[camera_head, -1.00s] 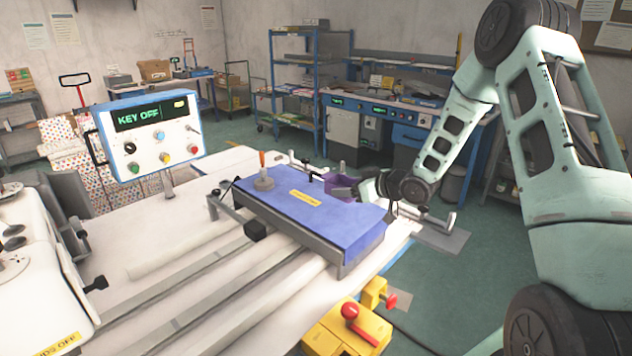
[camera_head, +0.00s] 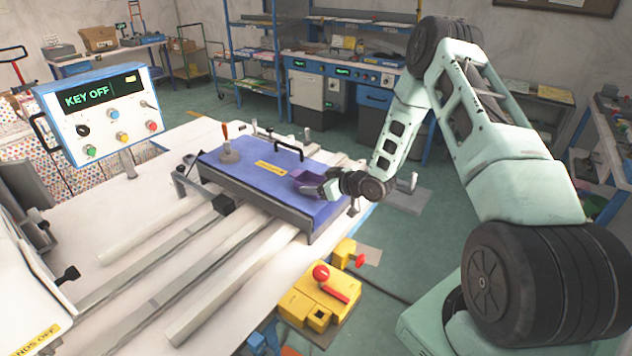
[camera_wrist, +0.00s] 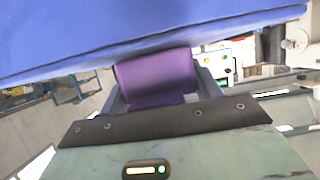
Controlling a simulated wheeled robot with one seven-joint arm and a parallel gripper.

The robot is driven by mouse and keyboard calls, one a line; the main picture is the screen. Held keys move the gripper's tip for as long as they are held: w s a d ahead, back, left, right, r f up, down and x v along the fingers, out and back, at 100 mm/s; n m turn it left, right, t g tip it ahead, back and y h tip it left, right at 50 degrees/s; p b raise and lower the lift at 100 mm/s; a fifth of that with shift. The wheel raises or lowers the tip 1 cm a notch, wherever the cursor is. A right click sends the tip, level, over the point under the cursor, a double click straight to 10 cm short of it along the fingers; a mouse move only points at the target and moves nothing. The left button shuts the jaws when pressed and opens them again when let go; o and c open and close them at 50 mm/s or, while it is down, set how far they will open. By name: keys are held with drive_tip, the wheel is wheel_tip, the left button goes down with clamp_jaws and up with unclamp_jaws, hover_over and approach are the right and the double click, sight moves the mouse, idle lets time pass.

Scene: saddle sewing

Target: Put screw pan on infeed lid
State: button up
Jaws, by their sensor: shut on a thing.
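The purple screw pan (camera_head: 306,180) shows at the right part of the blue infeed lid (camera_head: 240,170). My gripper (camera_head: 322,190) reaches in from the right and is shut on the pan. I cannot tell from the head view whether the pan touches the lid. In the wrist view, the pan (camera_wrist: 158,80) sits between the fingers of my gripper (camera_wrist: 160,98), and the blue surface of the lid (camera_wrist: 110,35) fills the top of the picture close to the pan. The pan's inside is mostly hidden.
A black handle (camera_head: 287,146) stands on the lid's far side, and an orange-topped lever (camera_head: 228,145) stands at its far left. The control panel (camera_head: 105,115) is at the left. A yellow box with a red knob (camera_head: 320,295) is at the table's near right edge.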

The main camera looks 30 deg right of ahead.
drive_tip(key=shift+f, duration=0.15)
drive_tip(key=o, duration=1)
